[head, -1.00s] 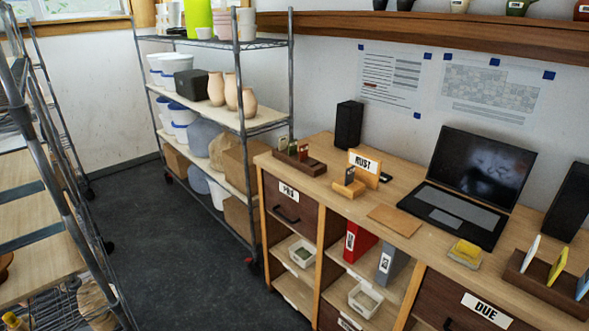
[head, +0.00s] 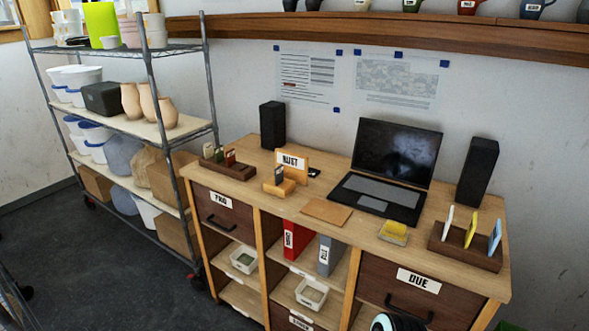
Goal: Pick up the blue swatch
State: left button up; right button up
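The blue swatch (head: 495,236) stands upright, slightly tilted, at the right end of a dark wooden rack (head: 462,255) on the right part of the desk. A yellow swatch (head: 470,231) and a white swatch (head: 447,220) stand in the same rack to its left. The lower edge of the blue swatch is hidden in the rack. Neither of my grippers shows in the head view.
The desk (head: 345,238) also holds a laptop (head: 392,172), two black speakers, a yellow sponge-like block (head: 393,231) and a second dark rack (head: 228,167) at left. A drawer labelled DUE (head: 420,285) is below the blue swatch's rack. Wire shelving stands at left.

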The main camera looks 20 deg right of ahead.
aim_at(279, 172)
jog(key=i+l+z, duration=0.15)
jog(key=i+z, duration=0.2)
jog(key=i, duration=0.25)
jog(key=i+z, duration=0.3)
jog(key=i, duration=0.25)
